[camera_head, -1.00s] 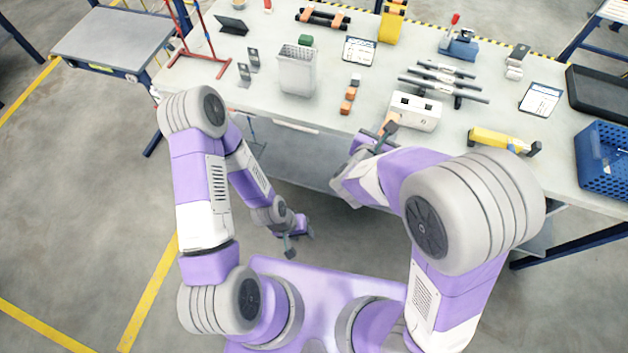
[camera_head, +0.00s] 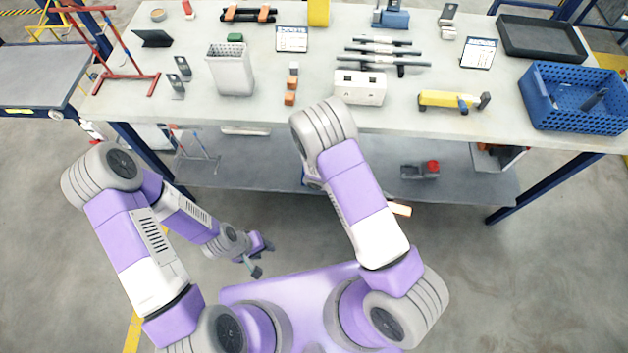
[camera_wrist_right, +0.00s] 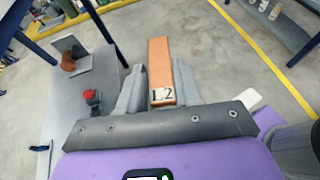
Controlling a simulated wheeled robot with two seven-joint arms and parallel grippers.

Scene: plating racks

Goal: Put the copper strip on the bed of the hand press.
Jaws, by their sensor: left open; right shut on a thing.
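The copper strip (camera_wrist_right: 160,65), marked "L2" at its near end, is held between the fingers of my right gripper (camera_wrist_right: 160,88) in the right wrist view. In the head view only an end of the strip (camera_head: 399,209) shows beside my right arm, in front of the table; that gripper is hidden behind the arm. My left gripper (camera_head: 261,257) is open and empty, low in front of the table. A blue device (camera_head: 391,19) at the table's back looks like the hand press; its top is cut off and its bed cannot be made out.
A white slotted block (camera_head: 360,88), orange blocks (camera_head: 290,92), a white bin (camera_head: 231,70), dark bars (camera_head: 380,60), a yellow tool (camera_head: 450,100) and a blue crate (camera_head: 570,110) occupy the table (camera_head: 300,120). A red-topped device (camera_head: 422,170) stands on the lower shelf.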

